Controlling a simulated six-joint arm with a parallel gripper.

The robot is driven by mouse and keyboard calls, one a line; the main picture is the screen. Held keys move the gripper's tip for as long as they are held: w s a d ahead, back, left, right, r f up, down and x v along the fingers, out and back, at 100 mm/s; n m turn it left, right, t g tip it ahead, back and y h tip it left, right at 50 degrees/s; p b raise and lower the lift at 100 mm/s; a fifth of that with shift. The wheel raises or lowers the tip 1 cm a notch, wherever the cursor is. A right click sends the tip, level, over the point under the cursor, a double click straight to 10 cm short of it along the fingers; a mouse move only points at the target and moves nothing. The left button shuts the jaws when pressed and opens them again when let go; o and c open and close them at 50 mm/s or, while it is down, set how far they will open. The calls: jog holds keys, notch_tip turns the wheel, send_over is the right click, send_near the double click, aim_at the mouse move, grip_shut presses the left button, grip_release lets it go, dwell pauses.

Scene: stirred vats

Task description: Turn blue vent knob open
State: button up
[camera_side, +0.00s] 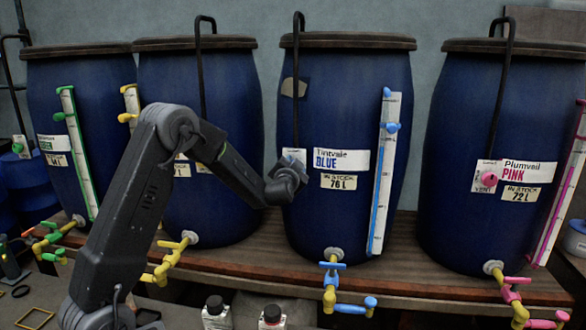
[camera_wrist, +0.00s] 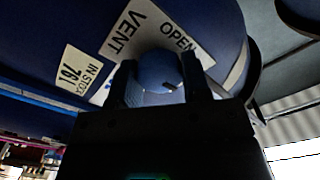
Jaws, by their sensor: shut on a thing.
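The blue vat (camera_side: 345,90), labelled Tintvale BLUE, stands third from the left in the side view. In the wrist view the round blue vent knob (camera_wrist: 160,72) sits between my two gripper fingers (camera_wrist: 160,92), which are shut on it. The plate (camera_wrist: 172,28) behind the knob reads VENT and OPEN. In the side view my gripper (camera_side: 292,172) is at the vat's front, left of its name label, and hides the knob. The knob's exact turn angle cannot be told.
A blue level gauge (camera_side: 384,175) runs up the vat's right side. A blue tap (camera_side: 345,290) is below, at the shelf edge (camera_side: 420,296). The pink vat (camera_side: 490,110) with its pink vent knob (camera_side: 489,178) stands to the right; two more vats stand left. Small bottles (camera_side: 216,315) are in front.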

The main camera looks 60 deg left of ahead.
jog(key=n, duration=0.8)
jog(key=shift+n, duration=0.3)
jog(key=n, duration=0.4)
jog(key=shift+s+a, duration=0.1)
jog(key=n, duration=0.5)
dwell(0.6)
jog(key=o, duration=0.9)
